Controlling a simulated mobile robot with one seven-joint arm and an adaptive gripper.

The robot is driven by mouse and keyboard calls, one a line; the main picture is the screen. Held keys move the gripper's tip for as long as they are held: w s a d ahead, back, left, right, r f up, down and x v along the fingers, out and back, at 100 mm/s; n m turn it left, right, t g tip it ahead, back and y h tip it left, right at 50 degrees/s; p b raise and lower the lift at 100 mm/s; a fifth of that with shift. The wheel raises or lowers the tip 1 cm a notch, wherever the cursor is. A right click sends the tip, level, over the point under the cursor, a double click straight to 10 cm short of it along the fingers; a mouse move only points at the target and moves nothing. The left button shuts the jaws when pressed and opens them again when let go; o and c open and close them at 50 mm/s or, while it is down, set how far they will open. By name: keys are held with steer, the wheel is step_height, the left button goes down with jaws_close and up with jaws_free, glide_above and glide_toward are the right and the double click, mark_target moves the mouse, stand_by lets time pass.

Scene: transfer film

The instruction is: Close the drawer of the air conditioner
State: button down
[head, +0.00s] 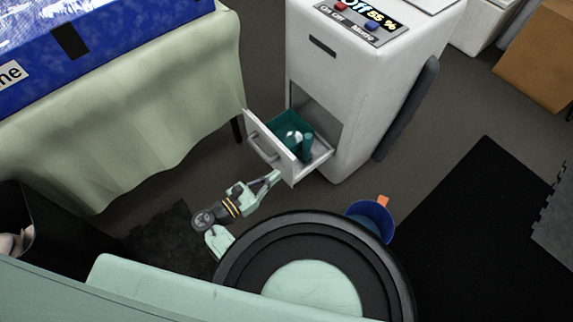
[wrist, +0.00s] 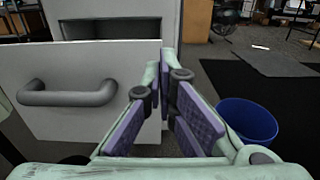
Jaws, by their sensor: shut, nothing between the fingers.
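The air conditioner (head: 345,75) is a tall white unit with a control panel on top. Its drawer (head: 319,160) sticks out low at its front, open, with a teal inside. The drawer front has a grey handle (head: 262,147), which also shows at the left in the wrist view (wrist: 67,95). My gripper (head: 273,178) is low beside the drawer front, near its right end. In the wrist view its fingers (wrist: 164,72) come together at the right edge of the drawer front, empty. I cannot tell whether they touch it.
A blue bin (head: 371,218) stands on the floor to the right of my gripper, also in the wrist view (wrist: 246,120). A cloth-covered table (head: 120,130) stands left of the drawer. A dark mat (head: 470,235) lies at the right. A cardboard box (head: 540,55) is at the far right.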

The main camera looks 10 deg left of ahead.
mark_target(289, 165)
steer(key=p+x, duration=0.1)
steer(key=x, duration=0.4)
steer(key=shift+w+d, duration=0.2)
steer(key=shift+w, duration=0.05)
steer(key=shift+w+d, duration=0.35)
steer(key=shift+w, duration=0.05)
steer(key=b+x, duration=0.1)
steer(key=x, duration=1.6)
